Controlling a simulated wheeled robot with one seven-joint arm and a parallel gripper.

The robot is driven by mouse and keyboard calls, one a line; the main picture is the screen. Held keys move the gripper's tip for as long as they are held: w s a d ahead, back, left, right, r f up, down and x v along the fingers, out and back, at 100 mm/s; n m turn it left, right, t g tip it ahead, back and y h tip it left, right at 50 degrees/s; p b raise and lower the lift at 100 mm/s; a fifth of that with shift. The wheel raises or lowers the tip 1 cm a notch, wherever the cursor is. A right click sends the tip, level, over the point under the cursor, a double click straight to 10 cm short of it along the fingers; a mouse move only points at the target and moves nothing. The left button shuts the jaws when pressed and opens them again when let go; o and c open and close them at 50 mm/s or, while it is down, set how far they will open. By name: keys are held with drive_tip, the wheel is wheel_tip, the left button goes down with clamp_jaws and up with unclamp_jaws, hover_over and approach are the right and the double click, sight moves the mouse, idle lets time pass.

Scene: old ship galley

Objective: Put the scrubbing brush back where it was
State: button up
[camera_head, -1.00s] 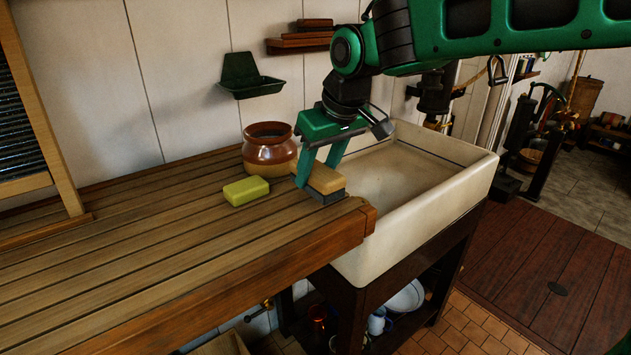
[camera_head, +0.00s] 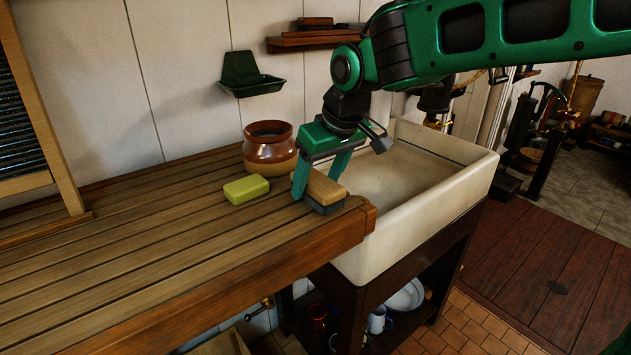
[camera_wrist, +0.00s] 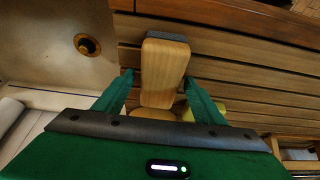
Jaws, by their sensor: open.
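The scrubbing brush (camera_head: 326,190) has a pale wooden back and dark grey bristles facing down. It appears to rest on the slatted wooden board (camera_head: 170,235) near its right end, beside the sink. My gripper (camera_head: 322,187) is over it, with green fingers apart on either side of the brush. In the wrist view the brush (camera_wrist: 165,70) lies between the open fingertips (camera_wrist: 160,85), with visible gaps on both sides. The fingers partly hide the brush in the head view.
A yellow-green soap bar (camera_head: 246,189) lies left of the brush. A brown jar (camera_head: 269,147) stands behind it, near the wall. The pale sink (camera_head: 425,215) is to the right. A green dish (camera_head: 250,84) and a small wooden shelf (camera_head: 310,41) hang on the wall.

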drive_tip(key=v, duration=1.2)
drive_tip(key=s+d+f+m+h, duration=0.1)
drive_tip(key=s+d+f+m, duration=0.15)
drive_tip(key=d, duration=0.55)
drive_tip(key=s+d+f+m+g+h, duration=0.15)
drive_tip(key=d+f, duration=0.25)
drive_tip(key=d, duration=0.4)
drive_tip(key=s+d+f+m, duration=0.3)
drive_tip(key=d+f, duration=0.1)
drive_tip(key=d, duration=0.4)
drive_tip(key=s+d+f+m+g, duration=0.1)
drive_tip(key=s+d+f+m, duration=0.2)
drive_tip(key=s, duration=0.6)
drive_tip(key=s+d+f+m+g, duration=0.1)
drive_tip(key=s+d+f+m, duration=0.2)
drive_tip(key=s+d+f, duration=0.4)
drive_tip(key=shift+s+d, duration=0.2)
drive_tip(key=shift+s, duration=0.65)
